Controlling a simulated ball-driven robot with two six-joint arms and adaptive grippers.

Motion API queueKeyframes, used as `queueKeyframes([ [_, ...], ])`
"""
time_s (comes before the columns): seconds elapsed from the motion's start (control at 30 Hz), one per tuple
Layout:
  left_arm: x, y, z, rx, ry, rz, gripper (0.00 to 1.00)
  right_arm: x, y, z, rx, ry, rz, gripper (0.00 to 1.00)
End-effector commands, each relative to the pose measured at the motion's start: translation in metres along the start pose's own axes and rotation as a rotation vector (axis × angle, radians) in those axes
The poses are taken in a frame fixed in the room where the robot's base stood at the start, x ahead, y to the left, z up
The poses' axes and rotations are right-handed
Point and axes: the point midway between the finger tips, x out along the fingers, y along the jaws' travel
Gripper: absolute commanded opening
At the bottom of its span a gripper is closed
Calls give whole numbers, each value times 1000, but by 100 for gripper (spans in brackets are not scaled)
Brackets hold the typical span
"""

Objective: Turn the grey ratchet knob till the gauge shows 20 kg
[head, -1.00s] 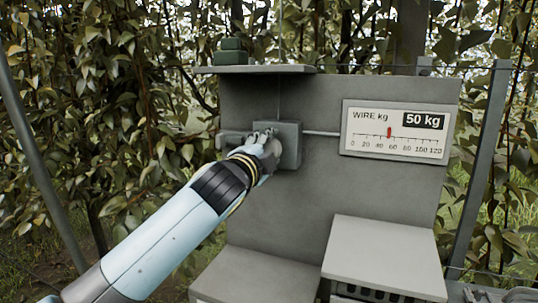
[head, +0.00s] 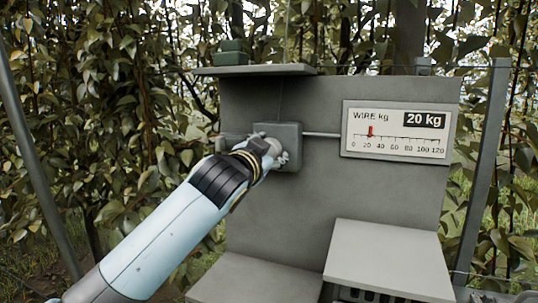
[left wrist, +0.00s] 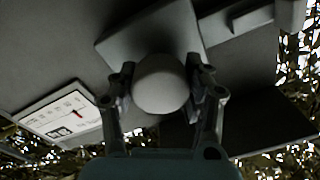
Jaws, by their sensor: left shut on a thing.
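The gauge (head: 398,131) is a white panel headed "WIRE kg" on the grey board. Its dark box reads 20 kg and its red pointer stands at about 20. It also shows at the left of the left wrist view (left wrist: 62,115). The grey ratchet knob (left wrist: 161,84) is round and sits on a grey box (head: 290,158). My left gripper (head: 272,155) is shut on the knob, with one finger on each side of it in the left wrist view. In the head view the gripper partly hides the knob. My right gripper is not in view.
A grey shelf (head: 270,70) with a green block (head: 232,52) on it juts out above the box. A light grey slab (head: 385,258) stands at the lower right. A thin rod (head: 322,134) runs from the box to the gauge. Leafy foliage surrounds the board.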

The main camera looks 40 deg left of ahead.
Motion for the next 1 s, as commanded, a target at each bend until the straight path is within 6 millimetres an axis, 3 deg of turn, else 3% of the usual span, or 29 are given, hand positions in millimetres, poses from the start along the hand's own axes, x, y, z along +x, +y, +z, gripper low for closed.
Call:
queueKeyframes([
  [0.73, 0, 1, 3, -88, -10, 3, 17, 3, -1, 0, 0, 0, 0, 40],
  [0.77, 0, 1, 3, -88, -10, 3, 52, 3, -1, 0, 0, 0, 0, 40],
  [0.93, 0, 1, 2, -87, -8, 2, 74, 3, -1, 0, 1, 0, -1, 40],
  [1.0, 0, 1, 2, -87, -7, 2, 74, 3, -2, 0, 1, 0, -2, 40],
])
